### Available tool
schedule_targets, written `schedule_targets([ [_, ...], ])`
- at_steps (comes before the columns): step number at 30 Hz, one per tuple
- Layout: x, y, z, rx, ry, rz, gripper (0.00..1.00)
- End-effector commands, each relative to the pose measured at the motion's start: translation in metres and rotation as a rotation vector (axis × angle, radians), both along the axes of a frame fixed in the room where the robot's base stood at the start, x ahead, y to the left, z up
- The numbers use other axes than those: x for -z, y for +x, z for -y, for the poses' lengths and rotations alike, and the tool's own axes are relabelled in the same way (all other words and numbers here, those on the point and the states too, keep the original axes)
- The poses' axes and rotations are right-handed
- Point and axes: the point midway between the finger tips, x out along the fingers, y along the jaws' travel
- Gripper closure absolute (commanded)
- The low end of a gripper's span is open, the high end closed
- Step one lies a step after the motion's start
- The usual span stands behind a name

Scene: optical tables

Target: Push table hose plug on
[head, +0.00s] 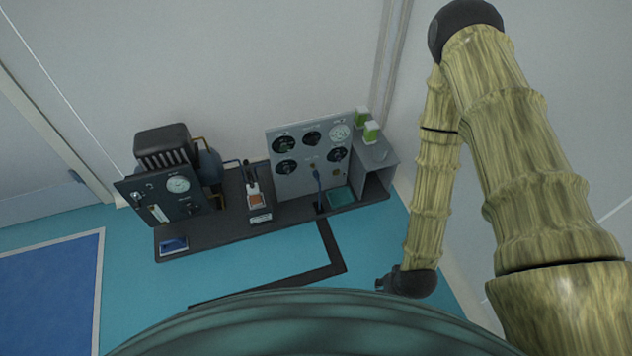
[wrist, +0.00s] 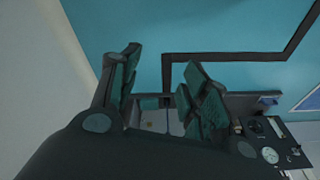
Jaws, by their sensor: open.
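A grey gauge panel (head: 300,160) stands at the right of a dark bench. A short blue hose or plug (head: 318,182) hangs upright at its lower front, above a small dark block; I cannot tell whether it is seated in anything. Part of the grey unit (wrist: 158,118) shows beyond and between the fingers.
The dark bench (head: 230,222) runs along the wall. It carries a black machine (head: 162,145) with a gauge panel (head: 168,196), a small stand (head: 258,204) and a green tray (head: 340,197). Green-white boxes (head: 371,132) sit at the right. The teal floor (head: 275,255) in front is clear.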

Motion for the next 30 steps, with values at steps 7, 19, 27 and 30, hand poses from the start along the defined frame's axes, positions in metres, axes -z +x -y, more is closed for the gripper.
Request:
schedule_targets([
  [7,0.082,0.088,-0.023,-0.024,0.040,0.204,0.54],
  [19,0.162,0.218,-0.063,-0.046,0.115,0.524,0.54],
  [27,0.199,0.299,-0.093,-0.062,0.172,0.737,0.54],
  [30,0.210,0.327,-0.104,-0.066,0.196,0.817,0.54],
])
